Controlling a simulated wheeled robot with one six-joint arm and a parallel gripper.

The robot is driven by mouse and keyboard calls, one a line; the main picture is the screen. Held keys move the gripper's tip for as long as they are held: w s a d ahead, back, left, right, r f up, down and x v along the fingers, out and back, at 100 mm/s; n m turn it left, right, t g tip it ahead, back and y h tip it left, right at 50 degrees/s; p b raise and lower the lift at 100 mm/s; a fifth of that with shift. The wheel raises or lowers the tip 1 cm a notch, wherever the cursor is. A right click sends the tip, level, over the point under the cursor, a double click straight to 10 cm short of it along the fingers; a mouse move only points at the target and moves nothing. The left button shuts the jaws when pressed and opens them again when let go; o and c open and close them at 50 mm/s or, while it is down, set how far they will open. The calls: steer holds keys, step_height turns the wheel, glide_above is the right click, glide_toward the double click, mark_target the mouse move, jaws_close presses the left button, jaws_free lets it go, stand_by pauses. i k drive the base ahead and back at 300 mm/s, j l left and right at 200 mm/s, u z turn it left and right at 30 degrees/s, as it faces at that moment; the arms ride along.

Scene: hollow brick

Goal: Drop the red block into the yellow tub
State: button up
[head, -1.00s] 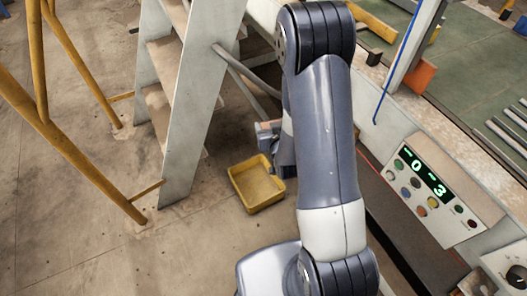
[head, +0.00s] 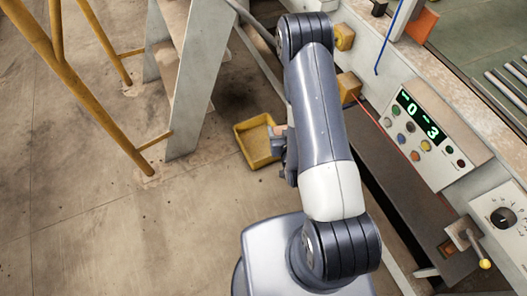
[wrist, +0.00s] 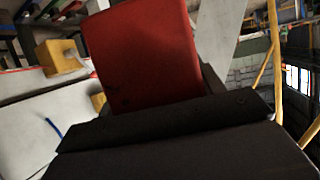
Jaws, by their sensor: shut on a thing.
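The red block (wrist: 142,50) fills the upper middle of the wrist view, just beyond the dark jaw of my gripper (wrist: 170,112), which is shut on it. The yellow tub (head: 241,146) is on the concrete floor near the middle of the head view, left of my arm. My gripper (head: 279,143) hangs at the tub's right side in that view, partly hidden behind my arm. I cannot tell its height above the tub. The block is not clear in the head view.
A grey stepladder (head: 198,85) and yellow rails (head: 100,125) stand left of the tub. A machine with a button panel (head: 425,135) runs along the right, with a lever (head: 470,240) jutting out. Open floor (head: 110,240) lies at lower left.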

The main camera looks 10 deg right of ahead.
mark_target(252, 137)
steer(key=k+z, duration=0.15)
steer(key=z, duration=0.3)
steer(key=k+z, duration=0.15)
steer(key=z, duration=0.3)
steer(key=i+j+z, duration=0.1)
steer(key=j, duration=0.2)
steer(key=i+j+z, duration=0.15)
steer(key=j, duration=0.15)
steer(key=i+j+z, duration=0.1)
steer(key=j, duration=0.25)
steer(key=i+j+z, duration=0.1)
steer(key=j, duration=0.25)
steer(key=i+j, duration=0.1)
steer(key=j, duration=0.35)
steer(key=i+j, duration=0.15)
steer(key=j, duration=0.3)
steer(key=i+j, duration=0.1)
steer(key=j, duration=0.4)
steer(key=i+j, duration=0.15)
steer(key=j, duration=0.3)
steer(key=i+j, duration=0.1)
steer(key=j, duration=0.35)
